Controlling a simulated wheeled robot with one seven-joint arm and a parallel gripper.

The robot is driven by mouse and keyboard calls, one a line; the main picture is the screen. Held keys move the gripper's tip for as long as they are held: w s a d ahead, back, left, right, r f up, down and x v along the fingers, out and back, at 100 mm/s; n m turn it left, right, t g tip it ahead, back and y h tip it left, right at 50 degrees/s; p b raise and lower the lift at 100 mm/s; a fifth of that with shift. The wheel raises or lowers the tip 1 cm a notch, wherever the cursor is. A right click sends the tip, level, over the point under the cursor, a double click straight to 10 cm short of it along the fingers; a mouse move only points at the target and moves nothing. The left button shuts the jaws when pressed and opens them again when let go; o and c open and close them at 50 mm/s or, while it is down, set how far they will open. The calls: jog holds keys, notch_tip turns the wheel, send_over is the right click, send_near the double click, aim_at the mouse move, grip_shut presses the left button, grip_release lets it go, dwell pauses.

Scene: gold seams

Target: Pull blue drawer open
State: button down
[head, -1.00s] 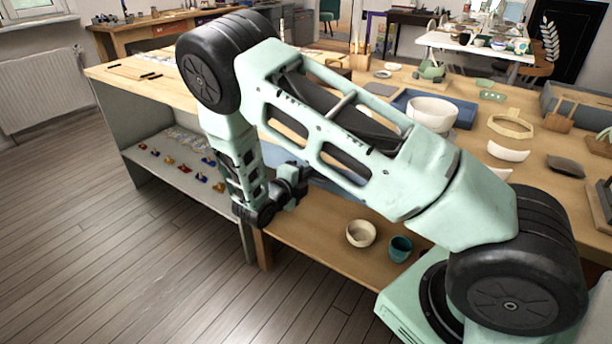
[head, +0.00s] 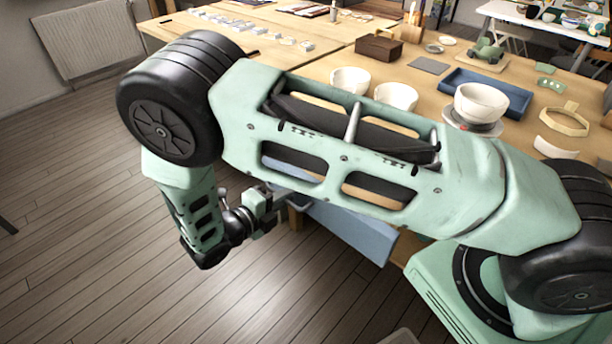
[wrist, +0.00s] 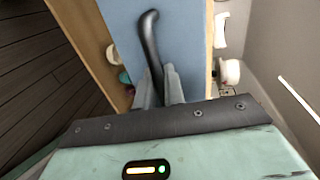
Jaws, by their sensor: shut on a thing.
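The blue drawer (head: 345,228) shows its long blue front below the arm in the head view, at the workbench's near side. In the wrist view its front (wrist: 185,35) fills the upper middle, with a dark curved bar handle (wrist: 150,40) on it. My gripper (head: 280,200) is at the left end of the visible blue front. In the wrist view its fingers (wrist: 164,84) are closed around the near end of the handle. My arm hides much of the drawer in the head view, so I cannot tell how far out it stands.
The wooden workbench (head: 325,68) holds white bowls (head: 350,80), a blue tray (head: 515,98) and a brown box (head: 379,47). Bare wooden floor (head: 90,200) lies open at the left and in front.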

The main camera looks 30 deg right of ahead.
jog(key=shift+f+v, duration=0.25)
jog(key=shift+v, duration=0.95)
jog(key=shift+f+v, duration=0.2)
jog(key=shift+v, duration=1)
jog(key=shift+a, duration=0.1)
jog(key=c, duration=1.9)
grip_release()
jog(key=shift+a, duration=0.1)
jog(key=b+v, duration=0.1)
jog(key=v, duration=1.6)
jog(key=shift+s+a+b, duration=0.1)
jog(key=shift+b, duration=0.2)
